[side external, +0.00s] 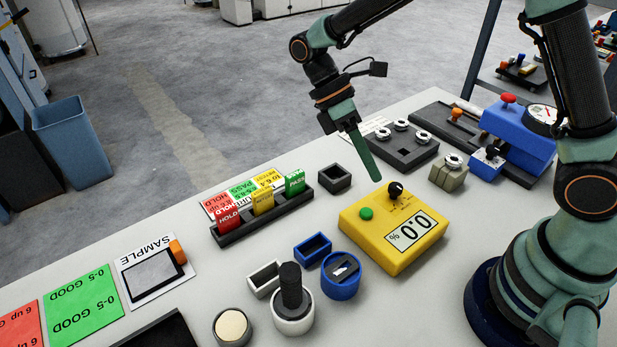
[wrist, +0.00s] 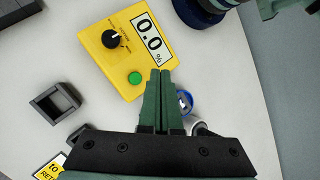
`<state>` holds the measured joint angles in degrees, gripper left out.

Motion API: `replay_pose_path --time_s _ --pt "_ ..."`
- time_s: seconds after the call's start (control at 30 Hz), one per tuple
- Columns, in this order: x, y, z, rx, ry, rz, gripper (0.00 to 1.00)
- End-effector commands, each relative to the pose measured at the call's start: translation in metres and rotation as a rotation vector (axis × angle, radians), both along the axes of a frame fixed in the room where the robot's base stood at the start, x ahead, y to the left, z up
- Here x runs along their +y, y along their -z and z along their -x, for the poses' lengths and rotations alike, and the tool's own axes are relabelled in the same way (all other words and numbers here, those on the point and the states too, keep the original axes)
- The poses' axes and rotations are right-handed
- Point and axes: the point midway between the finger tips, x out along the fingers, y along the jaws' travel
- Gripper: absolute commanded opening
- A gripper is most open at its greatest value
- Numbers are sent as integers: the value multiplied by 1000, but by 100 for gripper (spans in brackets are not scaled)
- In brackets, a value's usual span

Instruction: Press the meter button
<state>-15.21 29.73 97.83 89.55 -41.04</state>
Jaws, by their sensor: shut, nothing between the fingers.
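The yellow meter (side external: 385,250) lies on the white bench in the side external view, with a display reading 0.0 %, a black knob (side external: 396,190) and a round green button (side external: 366,213). In the wrist view the meter (wrist: 104,74) is at upper middle, with the green button (wrist: 135,78) near its lower edge. My gripper (side external: 376,178) is shut and empty, pointing down above the bench near the meter's button side. In the wrist view my gripper's fingertips (wrist: 160,72) appear just right of the button. They look apart from the button; the exact height gap is hard to tell.
A blue round holder (side external: 341,278), a blue tray (side external: 312,248) and a white cup with a black-handled tool (side external: 292,300) stand beside the meter. A small black box (side external: 335,178) and a card rack (side external: 262,215) are on the other side.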

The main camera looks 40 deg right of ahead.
Motion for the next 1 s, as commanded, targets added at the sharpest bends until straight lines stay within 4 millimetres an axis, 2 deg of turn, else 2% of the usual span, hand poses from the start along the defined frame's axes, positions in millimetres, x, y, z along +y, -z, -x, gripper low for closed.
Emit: replay_pose_path --time_s 0.3,0.5,0.7,1.0 --pt "0 43 1 4 0 1 0" --pt "0 62 0 3 0 1 0" --pt "0 69 0 1 0 0 0" --pt "0 69 0 0 0 0 0"
